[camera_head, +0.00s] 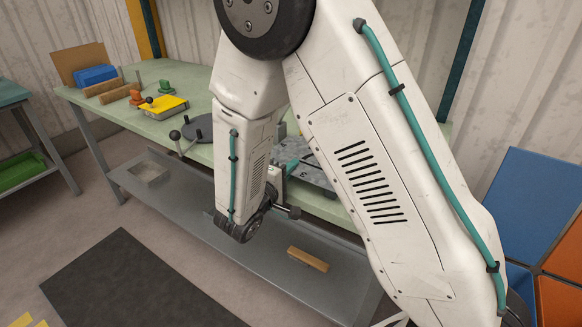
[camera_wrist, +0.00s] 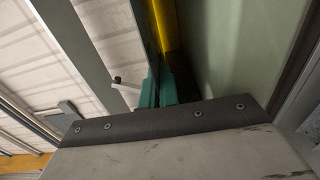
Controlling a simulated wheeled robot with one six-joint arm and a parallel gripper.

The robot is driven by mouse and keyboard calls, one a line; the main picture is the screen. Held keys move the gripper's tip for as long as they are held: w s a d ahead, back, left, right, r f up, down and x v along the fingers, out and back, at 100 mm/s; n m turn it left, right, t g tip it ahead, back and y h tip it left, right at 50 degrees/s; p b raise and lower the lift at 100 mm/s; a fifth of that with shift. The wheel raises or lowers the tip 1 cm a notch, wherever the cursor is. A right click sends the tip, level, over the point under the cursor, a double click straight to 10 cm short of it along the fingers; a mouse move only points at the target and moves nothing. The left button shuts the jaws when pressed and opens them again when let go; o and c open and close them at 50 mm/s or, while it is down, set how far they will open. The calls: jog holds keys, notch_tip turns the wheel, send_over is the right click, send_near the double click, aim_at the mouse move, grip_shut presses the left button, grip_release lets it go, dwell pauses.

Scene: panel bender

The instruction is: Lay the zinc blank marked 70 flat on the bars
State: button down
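My gripper (camera_head: 292,165) is partly hidden behind my arm in the head view, low over the bench beside a grey metal plate-like part (camera_head: 318,178). In the wrist view two teal fingers (camera_wrist: 157,90) show close together beyond the gripper's pale body and dark bolted strip. Whether anything is between them is unclear. I cannot read a mark 70 anywhere, and I cannot make out the zinc blank for certain. The bars are not clearly visible either; my arm covers much of the bench's right part.
The pale green bench (camera_head: 110,103) carries a yellow block (camera_head: 165,107), a blue block (camera_head: 95,75) and a dark round disc (camera_head: 200,128). A grey lower shelf (camera_head: 220,240) holds a wooden block (camera_head: 308,259). A dark mat (camera_head: 125,285) lies on the floor. Blue and orange panels stand at right.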

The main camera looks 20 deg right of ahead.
jog(key=c, duration=1.6)
grip_release()
jog(key=v, duration=0.7)
jog(key=shift+s+a, duration=0.25)
jog(key=shift+a, duration=0.05)
